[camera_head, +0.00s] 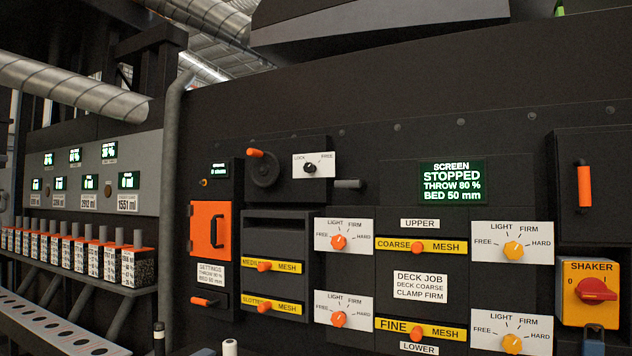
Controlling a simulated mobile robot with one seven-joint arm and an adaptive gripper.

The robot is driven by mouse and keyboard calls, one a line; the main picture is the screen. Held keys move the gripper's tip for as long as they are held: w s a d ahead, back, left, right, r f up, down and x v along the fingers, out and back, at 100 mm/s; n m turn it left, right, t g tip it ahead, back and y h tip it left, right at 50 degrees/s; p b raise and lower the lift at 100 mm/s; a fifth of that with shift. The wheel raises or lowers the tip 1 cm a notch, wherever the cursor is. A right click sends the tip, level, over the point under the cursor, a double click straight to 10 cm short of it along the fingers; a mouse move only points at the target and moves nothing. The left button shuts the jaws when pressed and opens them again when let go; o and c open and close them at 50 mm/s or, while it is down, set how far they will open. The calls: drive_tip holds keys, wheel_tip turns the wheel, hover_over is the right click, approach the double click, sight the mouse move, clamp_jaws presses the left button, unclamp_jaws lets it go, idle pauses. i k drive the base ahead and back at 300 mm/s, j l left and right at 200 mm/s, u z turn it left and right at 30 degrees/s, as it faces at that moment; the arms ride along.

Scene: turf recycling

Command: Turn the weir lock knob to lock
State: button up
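The weir lock knob is most likely the small black knob (310,168) on a white plate (326,170) marked LOCK at left and FREE at right. It sits on the dark machine front, left of centre and high up. Its pointer is too small to read for certain. An orange-handled black crank wheel (264,169) is just left of the plate. My gripper does not show in this view, and nothing touches the knob.
A dark stub bar (349,184) juts out just below and right of the plate. Orange knobs, mesh labels and a green-lit screen (452,182) reading STOPPED fill the panel. A red shaker switch (596,290) is at right. Labelled blocks (128,266) line a rack at left.

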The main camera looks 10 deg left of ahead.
sight(308, 167)
drive_tip(key=i+u, duration=0.15)
drive_tip(key=i, duration=0.4)
drive_tip(key=i+l+u, duration=0.2)
drive_tip(key=i, duration=0.35)
